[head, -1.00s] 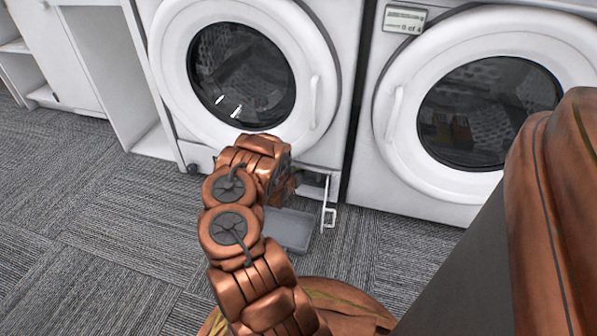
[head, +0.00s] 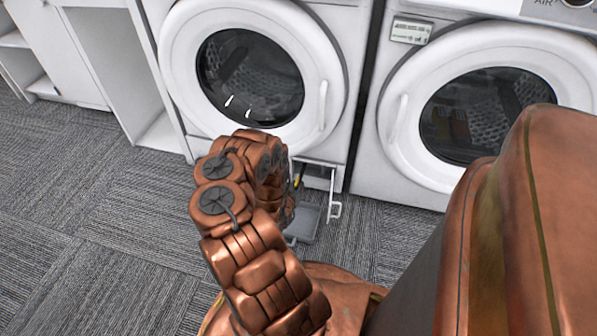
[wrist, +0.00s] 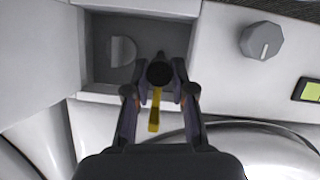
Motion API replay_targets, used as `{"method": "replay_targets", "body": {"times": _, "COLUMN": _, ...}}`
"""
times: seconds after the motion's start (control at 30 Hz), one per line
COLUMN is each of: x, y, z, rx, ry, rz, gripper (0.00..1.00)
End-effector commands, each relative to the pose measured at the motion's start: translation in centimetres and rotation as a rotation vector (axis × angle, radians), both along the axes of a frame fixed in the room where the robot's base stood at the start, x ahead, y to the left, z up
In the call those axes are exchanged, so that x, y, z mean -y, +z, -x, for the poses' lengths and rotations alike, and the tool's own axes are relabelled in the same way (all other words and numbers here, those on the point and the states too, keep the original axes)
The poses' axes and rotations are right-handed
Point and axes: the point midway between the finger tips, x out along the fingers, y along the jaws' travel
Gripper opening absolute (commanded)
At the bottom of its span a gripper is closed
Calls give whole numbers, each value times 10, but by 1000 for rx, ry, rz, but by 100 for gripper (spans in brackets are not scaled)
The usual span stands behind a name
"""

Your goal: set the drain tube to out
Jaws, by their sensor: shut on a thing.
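The drain tube (wrist: 159,73) shows in the wrist view as a dark round end with a yellow strip running from it. My gripper (wrist: 160,96) is shut on it, with one finger on each side. The tube is in front of the open recess (wrist: 105,88) low on the left washer; how far it stands out of the recess I cannot tell. In the head view my arm hides most of the gripper, and a small yellow bit (head: 297,182) shows at the recess.
The recess's small white door (head: 334,195) stands open on its right. A grey tray (head: 304,222) lies on the carpet below. A grey knob (wrist: 262,41) is on the washer front. A second washer (head: 472,115) stands to the right. The carpet at left is free.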

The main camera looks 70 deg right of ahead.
Motion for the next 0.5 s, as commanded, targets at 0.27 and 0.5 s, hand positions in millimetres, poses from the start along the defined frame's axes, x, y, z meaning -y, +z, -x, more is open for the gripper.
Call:
{"method": "replay_targets", "body": {"times": 0.27, "x": -16, "y": -1, "z": 3, "rx": -2, "ry": 0, "rz": -1, "gripper": 0}}
{"method": "replay_targets", "body": {"times": 0.5, "x": -16, "y": -1, "z": 2, "rx": -1, "ry": 0, "rz": -1, "gripper": 29}}
